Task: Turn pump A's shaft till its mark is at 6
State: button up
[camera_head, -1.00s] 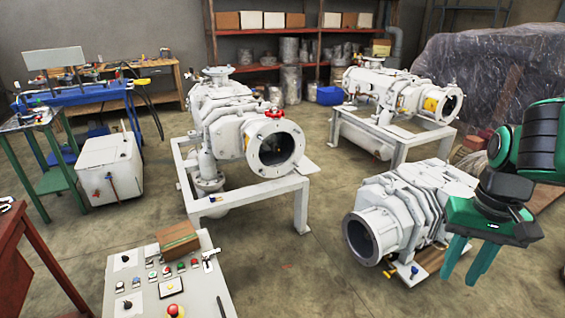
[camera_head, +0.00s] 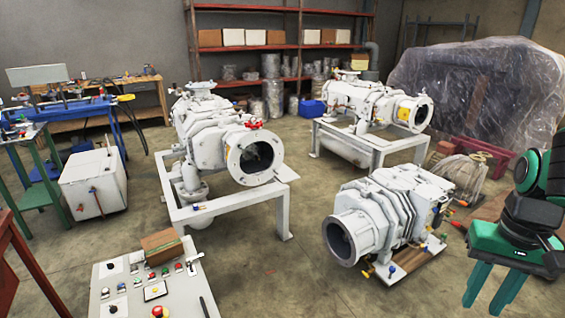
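Three white screw pumps are in view, and I cannot tell which is pump A. One pump (camera_head: 215,135) stands on a white frame at centre left, with a red valve handle on top and an open round flange. Another pump (camera_head: 372,105) stands on a frame farther back. A third pump (camera_head: 390,215) lies low on a wooden pallet, its open flange towards me. No shaft mark or number can be made out. My gripper (camera_head: 492,292) is at the lower right, pointing down, its two green fingers apart with nothing seen between them, right of the low pump.
A control panel (camera_head: 128,284) with buttons and a cardboard box (camera_head: 162,246) is at the lower left. A white tank (camera_head: 93,184) and blue bench (camera_head: 75,112) are at left. A plastic-wrapped bulk (camera_head: 470,90) stands at right. Floor (camera_head: 295,275) between panel and low pump is clear.

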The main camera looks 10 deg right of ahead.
aim_at(250, 152)
jog(key=z, duration=2.05)
jog(key=i, duration=1.45)
jog(key=u, duration=2.8)
jog(key=i, duration=0.35)
jog(key=u, duration=0.1)
